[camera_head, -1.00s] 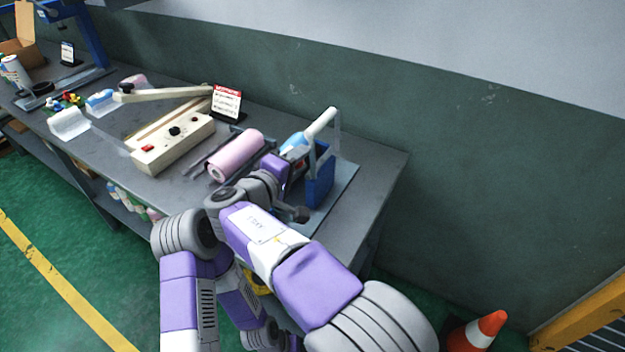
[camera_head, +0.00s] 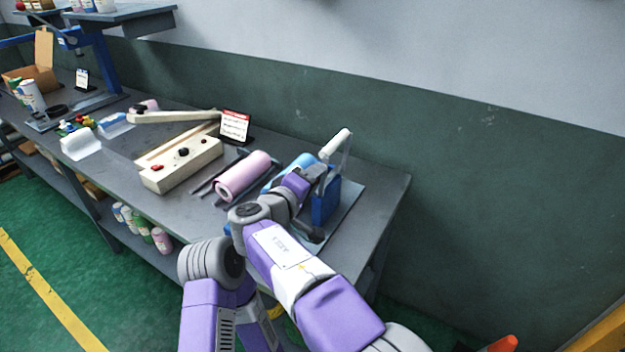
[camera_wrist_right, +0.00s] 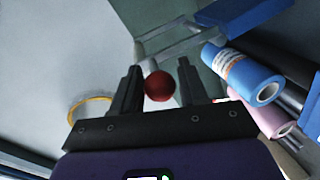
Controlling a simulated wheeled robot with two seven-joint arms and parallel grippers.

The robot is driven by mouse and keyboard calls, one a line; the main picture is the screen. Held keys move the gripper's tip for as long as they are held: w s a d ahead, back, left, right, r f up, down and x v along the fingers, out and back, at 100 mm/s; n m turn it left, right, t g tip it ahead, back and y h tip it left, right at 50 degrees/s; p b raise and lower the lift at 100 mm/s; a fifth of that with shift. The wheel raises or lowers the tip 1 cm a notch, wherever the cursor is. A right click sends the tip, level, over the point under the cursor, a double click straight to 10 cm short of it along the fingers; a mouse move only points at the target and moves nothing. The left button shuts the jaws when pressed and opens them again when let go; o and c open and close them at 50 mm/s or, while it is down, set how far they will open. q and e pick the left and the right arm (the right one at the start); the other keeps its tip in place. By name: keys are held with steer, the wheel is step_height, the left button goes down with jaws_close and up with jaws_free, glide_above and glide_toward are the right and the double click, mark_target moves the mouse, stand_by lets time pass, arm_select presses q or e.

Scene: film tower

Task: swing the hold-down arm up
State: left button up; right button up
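A red ball knob (camera_wrist_right: 159,87) shows in the right wrist view, between the two fingers of my right gripper (camera_wrist_right: 160,82). The fingers are open, with one on each side of the knob and a narrow gap showing on the right. A pale grey bar frame (camera_wrist_right: 172,45) runs behind the knob toward a blue block; it looks like the hold-down arm, though the join to the knob is hidden. In the head view my right gripper (camera_head: 316,172) is beside the blue block (camera_head: 326,203), and the knob cannot be made out. My left gripper is not in view.
A white roller (camera_head: 335,144) stands above the blue block, with clear film below it. A blue roll (camera_head: 274,176) and a pink roll (camera_head: 243,176) lie to the left. Farther left are a cream sealer (camera_head: 182,165) and a sign (camera_head: 234,126). The bench's right end (camera_head: 383,190) is clear.

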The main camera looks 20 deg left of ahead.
steer(key=shift+o, duration=1.1)
steer(key=v, duration=0.7)
steer(key=shift+s+p, duration=0.3)
steer(key=shift+p, duration=0.15)
steer(key=shift+r, duration=0.1)
